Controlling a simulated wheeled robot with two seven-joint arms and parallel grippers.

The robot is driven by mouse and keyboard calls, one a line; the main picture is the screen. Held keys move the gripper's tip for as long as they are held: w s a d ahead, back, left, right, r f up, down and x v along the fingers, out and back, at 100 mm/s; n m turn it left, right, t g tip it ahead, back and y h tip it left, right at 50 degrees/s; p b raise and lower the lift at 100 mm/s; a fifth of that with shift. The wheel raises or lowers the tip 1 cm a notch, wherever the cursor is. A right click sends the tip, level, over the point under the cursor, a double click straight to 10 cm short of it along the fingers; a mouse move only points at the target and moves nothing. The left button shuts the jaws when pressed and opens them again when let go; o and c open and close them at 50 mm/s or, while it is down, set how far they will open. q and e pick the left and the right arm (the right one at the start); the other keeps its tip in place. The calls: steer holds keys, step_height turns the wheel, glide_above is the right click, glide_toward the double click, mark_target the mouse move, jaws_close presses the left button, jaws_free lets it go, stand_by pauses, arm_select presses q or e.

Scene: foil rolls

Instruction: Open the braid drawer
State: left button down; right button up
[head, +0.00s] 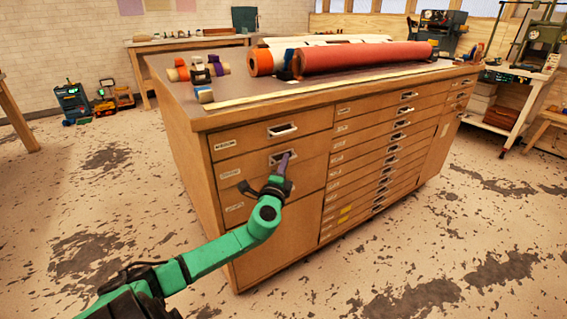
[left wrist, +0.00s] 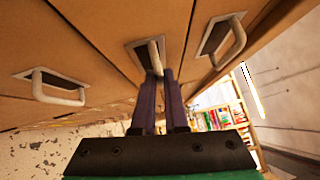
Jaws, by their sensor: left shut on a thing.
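A wooden cabinet (head: 272,262) has a left column of drawers with metal pull handles and small labels, too small to read. The second drawer down (head: 240,165) looks flush with the front. My left gripper (head: 287,160) is at this drawer's handle (head: 275,158). In the left wrist view its purple fingers (left wrist: 166,78) are shut on the handle (left wrist: 152,52). The top drawer (head: 245,138) and the third drawer (head: 232,211) also look shut. Which drawer is the braid drawer cannot be read. My right gripper is out of view.
A column of shallow drawers (head: 375,150) is to the right. Foil rolls, including a red one (head: 360,58), and small rolls (head: 200,70) lie on the cabinet top. The floor in front is clear. A workbench (head: 510,108) stands at the right.

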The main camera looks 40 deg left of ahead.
arm_select(q)
steer(key=s+d, duration=0.3)
steer(key=d, duration=0.7)
steer(key=s+d+p, duration=0.1)
steer(key=s+d, duration=0.2)
steer(key=d, duration=0.7)
steer(key=shift+d, duration=0.3)
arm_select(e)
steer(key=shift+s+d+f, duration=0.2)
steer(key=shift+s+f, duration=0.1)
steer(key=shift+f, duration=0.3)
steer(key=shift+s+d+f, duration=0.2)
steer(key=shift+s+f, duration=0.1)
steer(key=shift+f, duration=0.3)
arm_select(q)
steer(key=shift+s, duration=0.1)
steer(key=c, duration=1)
jaws_free()
steer(key=shift+o, duration=0.2)
steer(key=b+v, duration=0.1)
steer(key=v, duration=1.3)
steer(key=shift+s, duration=0.3)
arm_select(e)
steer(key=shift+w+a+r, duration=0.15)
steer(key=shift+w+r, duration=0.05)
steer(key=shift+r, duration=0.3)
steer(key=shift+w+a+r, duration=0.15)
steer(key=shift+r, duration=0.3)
